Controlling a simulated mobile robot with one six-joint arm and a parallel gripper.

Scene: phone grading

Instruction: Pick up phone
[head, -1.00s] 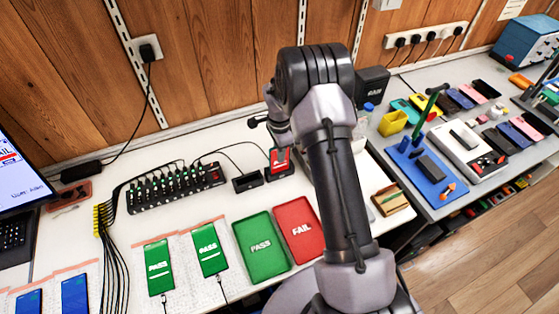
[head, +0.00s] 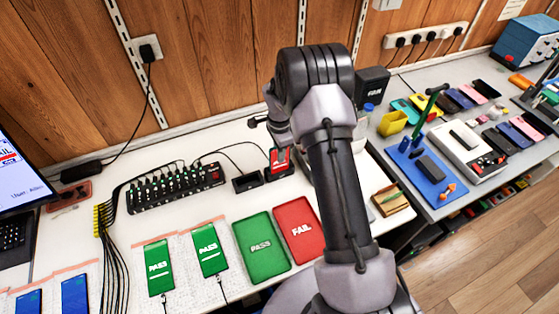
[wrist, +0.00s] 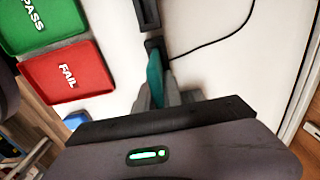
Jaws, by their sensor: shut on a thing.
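A phone with a red screen (head: 279,159) stands upright at a small black dock (head: 277,175) in the head view. In the wrist view its teal side (wrist: 155,76) shows edge-on between the grey fingers. My gripper (wrist: 158,92) is shut on this phone. The phone's lower end is close to the dock (wrist: 153,46), and I cannot tell if it still touches it. In the head view my arm hides most of the gripper.
A green PASS tray (head: 261,246) and a red FAIL tray (head: 299,230) lie in front of the dock. An empty dock (head: 246,182) stands beside it. Phones with green screens (head: 158,267) lie at left, near a cabled hub (head: 176,189). A second bench (head: 405,165) is at right.

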